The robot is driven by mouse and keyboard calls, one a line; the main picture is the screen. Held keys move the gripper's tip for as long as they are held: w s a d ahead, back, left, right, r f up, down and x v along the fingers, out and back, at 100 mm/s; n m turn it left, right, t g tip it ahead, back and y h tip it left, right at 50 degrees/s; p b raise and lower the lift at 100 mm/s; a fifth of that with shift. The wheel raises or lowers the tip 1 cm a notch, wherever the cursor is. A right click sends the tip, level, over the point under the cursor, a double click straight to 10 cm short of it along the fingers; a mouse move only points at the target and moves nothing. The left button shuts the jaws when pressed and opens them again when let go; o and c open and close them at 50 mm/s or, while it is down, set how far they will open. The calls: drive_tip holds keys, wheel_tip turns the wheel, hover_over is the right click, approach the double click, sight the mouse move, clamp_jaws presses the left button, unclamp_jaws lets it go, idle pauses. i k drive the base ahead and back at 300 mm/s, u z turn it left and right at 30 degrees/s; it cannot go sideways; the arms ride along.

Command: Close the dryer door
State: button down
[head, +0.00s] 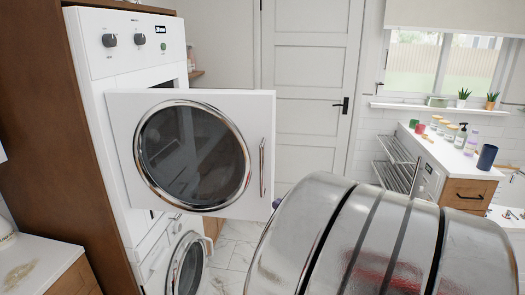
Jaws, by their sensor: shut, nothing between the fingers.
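The dryer (125,60) is the upper white machine in a brown wooden cabinet at the left, with two dark knobs and a small display. Its dryer door (122,128) stands open, swung out to the right. The door is a white panel with a round, chrome-rimmed dark window (192,155) and a vertical metal handle (262,167) near its right edge. The door hides most of the dryer's opening. A large shiny metal part of my arm fills the lower right, apart from the door in the picture. My gripper is not visible.
A second front-loading machine (187,265) sits below the dryer. A white counter (45,265) is at the lower left. A closed white room door (305,95) stands behind. A cabinet (470,190) with bottles and cups is at the right. Some marble floor (235,250) shows between.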

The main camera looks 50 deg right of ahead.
sight(199, 152)
drive_tip(key=z, duration=0.5)
drive_tip(key=i, duration=0.9)
drive_tip(key=z, duration=0.25)
